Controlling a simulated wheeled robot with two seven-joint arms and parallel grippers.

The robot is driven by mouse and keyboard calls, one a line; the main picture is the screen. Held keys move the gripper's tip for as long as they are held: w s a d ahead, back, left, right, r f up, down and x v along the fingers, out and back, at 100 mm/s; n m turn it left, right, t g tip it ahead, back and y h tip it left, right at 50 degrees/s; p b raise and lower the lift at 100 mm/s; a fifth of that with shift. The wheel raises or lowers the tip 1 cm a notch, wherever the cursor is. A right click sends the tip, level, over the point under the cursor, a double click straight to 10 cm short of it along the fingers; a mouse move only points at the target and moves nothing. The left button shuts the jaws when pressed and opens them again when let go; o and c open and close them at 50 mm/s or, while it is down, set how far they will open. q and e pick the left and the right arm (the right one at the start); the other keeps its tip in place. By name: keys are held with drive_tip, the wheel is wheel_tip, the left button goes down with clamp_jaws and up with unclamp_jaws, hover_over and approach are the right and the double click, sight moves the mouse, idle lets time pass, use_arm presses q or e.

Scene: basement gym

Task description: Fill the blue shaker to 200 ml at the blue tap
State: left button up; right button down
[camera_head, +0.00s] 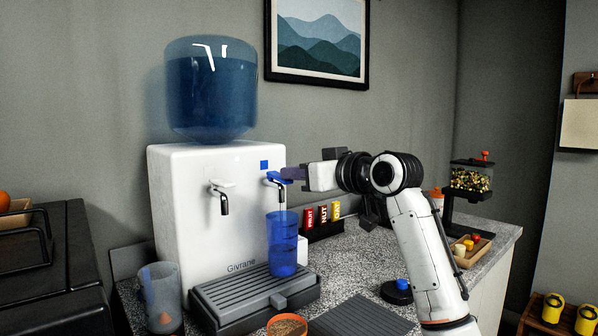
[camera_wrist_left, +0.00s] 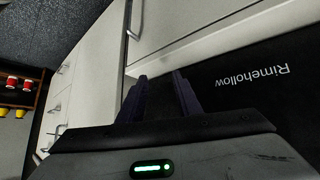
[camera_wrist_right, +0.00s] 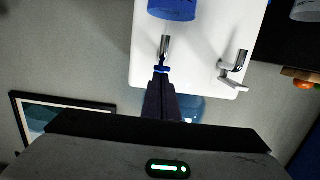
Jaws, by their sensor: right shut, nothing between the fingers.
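The translucent blue shaker (camera_head: 283,250) stands upright on the dispenser's drip tray (camera_head: 235,300), under the blue tap (camera_head: 277,180). Its lower part looks darker, but I cannot read a level or marks. In the right wrist view, the shaker (camera_wrist_right: 172,9) shows only in part, beyond the blue tap (camera_wrist_right: 163,68). My right gripper (camera_head: 288,173) is shut and empty, its fingertips at the blue tap's lever, seemingly touching it. My left gripper (camera_wrist_left: 160,92) is open and empty, low before the cabinet fronts.
The white dispenser (camera_head: 205,165) carries a large water bottle (camera_head: 210,90) and a second, white-levered tap (camera_head: 220,195). A clear cup (camera_head: 162,295) stands left of the tray. A blue-topped black lid (camera_head: 398,291) and a dark mat (camera_head: 360,318) lie to the right.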

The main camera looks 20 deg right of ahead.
drive_tip(key=r+p+v, duration=0.2)
drive_tip(key=v, duration=0.9)
drive_tip(key=shift+r+p, duration=0.35)
drive_tip(key=shift+r, duration=0.1)
